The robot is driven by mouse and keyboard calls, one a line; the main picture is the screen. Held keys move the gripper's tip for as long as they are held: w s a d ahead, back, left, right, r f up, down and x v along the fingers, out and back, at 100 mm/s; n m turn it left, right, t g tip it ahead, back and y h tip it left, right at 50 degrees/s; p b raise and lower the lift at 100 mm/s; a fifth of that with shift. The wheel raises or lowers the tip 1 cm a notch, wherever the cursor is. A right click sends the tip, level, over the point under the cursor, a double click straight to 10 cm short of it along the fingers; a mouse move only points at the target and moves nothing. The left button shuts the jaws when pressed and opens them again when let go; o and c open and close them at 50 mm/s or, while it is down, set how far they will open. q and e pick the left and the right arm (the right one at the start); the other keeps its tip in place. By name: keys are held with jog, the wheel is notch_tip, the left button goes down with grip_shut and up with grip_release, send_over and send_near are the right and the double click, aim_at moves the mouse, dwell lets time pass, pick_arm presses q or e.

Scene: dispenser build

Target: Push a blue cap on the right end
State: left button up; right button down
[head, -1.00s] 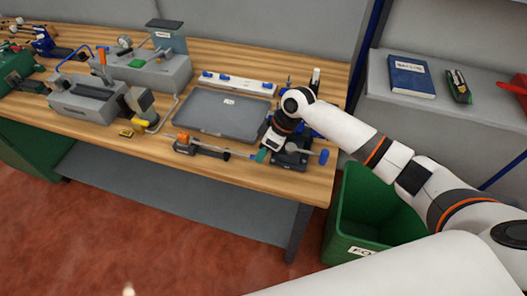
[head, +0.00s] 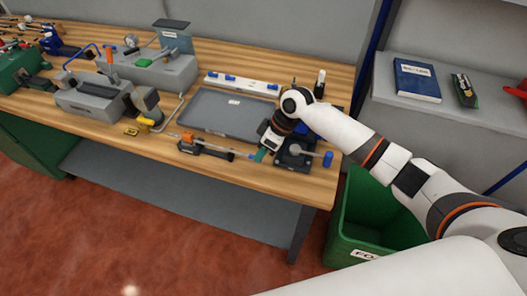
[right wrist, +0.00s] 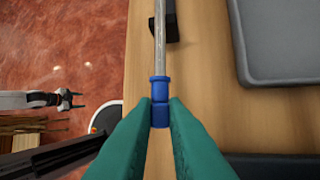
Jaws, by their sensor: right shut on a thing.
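A thin metal rod (right wrist: 160,45) lies over the table's front part, with a blue end piece (right wrist: 160,86) on its right end in the head view. In the head view the rod sits in a black holder (head: 190,148) with an orange part. My right gripper (head: 256,156) is shut on a blue cap (right wrist: 160,115), held between its green fingers (right wrist: 160,125). In the right wrist view the cap is in line with the rod and appears right against the blue end piece; I cannot tell whether it is seated.
A grey tray (head: 222,113) lies behind the rod. A black fixture (head: 296,153) with a blue knob (head: 328,159) stands right of my gripper. A yellow object (head: 150,122) lies to the left. A green bin (head: 372,225) stands below the table's right end.

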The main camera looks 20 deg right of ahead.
jog(key=shift+w+a, duration=0.15)
jog(key=shift+a, duration=0.1)
jog(key=c, duration=1.1)
grip_release()
jog(key=shift+o, duration=0.2)
jog(key=shift+r, duration=0.15)
notch_tip(320, 180, up, 7)
jog(key=p, duration=0.7)
